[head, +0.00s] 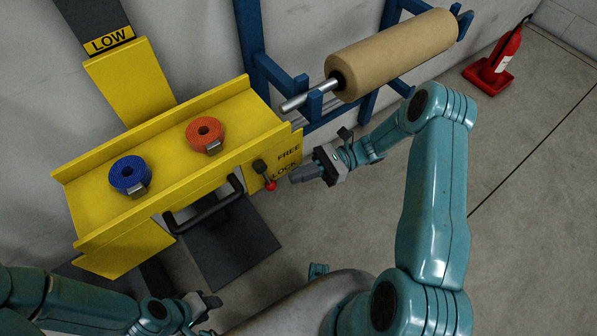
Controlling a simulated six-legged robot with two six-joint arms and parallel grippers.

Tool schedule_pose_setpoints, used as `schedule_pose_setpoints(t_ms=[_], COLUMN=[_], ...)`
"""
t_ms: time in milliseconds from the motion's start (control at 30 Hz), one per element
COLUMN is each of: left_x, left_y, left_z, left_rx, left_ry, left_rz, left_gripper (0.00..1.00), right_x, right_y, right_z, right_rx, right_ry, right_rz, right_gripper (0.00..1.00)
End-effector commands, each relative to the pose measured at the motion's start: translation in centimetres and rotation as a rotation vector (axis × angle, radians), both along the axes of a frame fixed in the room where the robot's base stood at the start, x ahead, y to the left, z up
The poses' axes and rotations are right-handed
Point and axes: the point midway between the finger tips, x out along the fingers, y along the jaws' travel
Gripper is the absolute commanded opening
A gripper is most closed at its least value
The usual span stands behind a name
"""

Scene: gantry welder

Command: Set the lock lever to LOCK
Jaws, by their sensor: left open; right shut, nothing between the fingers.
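The lock lever (264,175) is on the front right end of the yellow carriage (95,165). It has a dark pivot and a red knob (270,185) that hangs down beside the word LOCK (284,171). The word FREE (289,154) is printed above it. My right gripper (294,179) is shut and empty, just right of the red knob, with its fingertips pointing left. A small gap seems to separate them, but contact is hard to judge. My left gripper (212,304) is open and empty at the bottom, well below the carriage.
A blue strap roll (129,173) and an orange strap roll (204,131) lie on the carriage. A black handle (205,212) sticks out of its front. A brown roll (395,55) sits on a blue rack behind my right arm. A red extinguisher (502,50) stands far right.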

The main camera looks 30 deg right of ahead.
Motion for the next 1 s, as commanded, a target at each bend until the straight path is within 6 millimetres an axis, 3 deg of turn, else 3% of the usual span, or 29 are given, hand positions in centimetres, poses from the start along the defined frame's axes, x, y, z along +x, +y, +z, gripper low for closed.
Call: schedule_pose_setpoints(t_ms=[100,600,1000], left_x=[0.0,0.0,0.0], left_y=[0.0,0.0,0.0], left_z=[0.1,0.4,0.4], left_rx=[0.0,0.0,0.0], left_ry=[0.0,0.0,0.0], left_rz=[0.0,0.0,0.0], left_gripper=[0.43,0.43,0.43], right_x=[-0.1,-1.1,-1.2], right_y=[-0.5,-8.5,-9.7], right_z=[0.0,-0.3,-0.3], right_rx=[0.0,0.0,0.001], right_ry=[-0.002,-0.001,-0.001], right_rz=[-0.002,0.0,0.0], right_gripper=[0.0,0.0,0.0])
